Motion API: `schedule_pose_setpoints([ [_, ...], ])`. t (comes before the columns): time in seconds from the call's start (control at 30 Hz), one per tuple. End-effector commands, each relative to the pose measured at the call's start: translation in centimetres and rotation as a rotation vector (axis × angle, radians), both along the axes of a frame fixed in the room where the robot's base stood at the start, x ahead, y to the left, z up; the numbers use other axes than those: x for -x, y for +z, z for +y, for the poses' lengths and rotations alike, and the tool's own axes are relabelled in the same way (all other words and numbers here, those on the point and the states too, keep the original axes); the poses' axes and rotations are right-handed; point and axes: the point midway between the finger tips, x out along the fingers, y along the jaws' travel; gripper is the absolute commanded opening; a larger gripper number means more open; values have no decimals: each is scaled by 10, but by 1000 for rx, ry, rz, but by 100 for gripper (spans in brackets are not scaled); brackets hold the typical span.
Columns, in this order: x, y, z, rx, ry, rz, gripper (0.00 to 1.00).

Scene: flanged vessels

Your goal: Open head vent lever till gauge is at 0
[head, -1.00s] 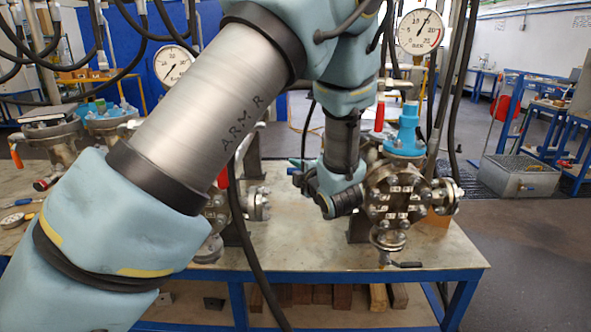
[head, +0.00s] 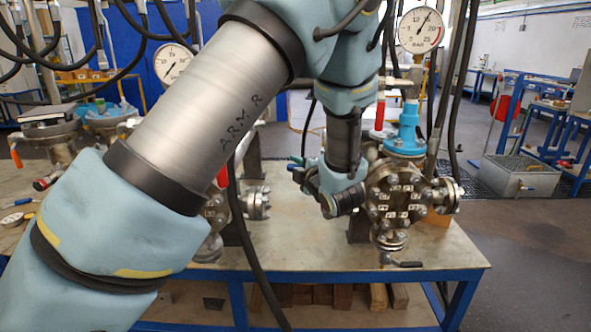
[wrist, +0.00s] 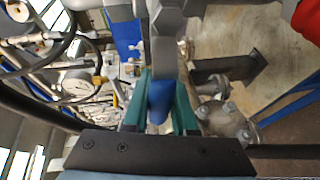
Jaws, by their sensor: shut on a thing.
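In the wrist view my gripper (wrist: 162,84) has its two teal fingers closed on either side of a blue lever handle (wrist: 158,103). In the head view only a little of my gripper (head: 296,164) shows, left of the right flanged vessel (head: 396,200); the handle is hidden there. The round white gauge (head: 422,30) above that vessel has its needle pointing up and slightly right, near 15 bar.
A red handle (head: 380,112) stands upright beside the blue neck (head: 405,138) of the right vessel. A second gauge (head: 173,64) stands at the left. A lower valve lever (head: 405,264) sticks out near the bench's front edge. Black cables hang at the left.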

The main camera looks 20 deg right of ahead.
Motion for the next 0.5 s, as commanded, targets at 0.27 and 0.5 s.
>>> schedule_pose_setpoints([
  [0.27, 2, 14, -3, -193, -2, -91, 0],
  [0.5, 4, 32, -8, -399, -1, -188, 0],
])
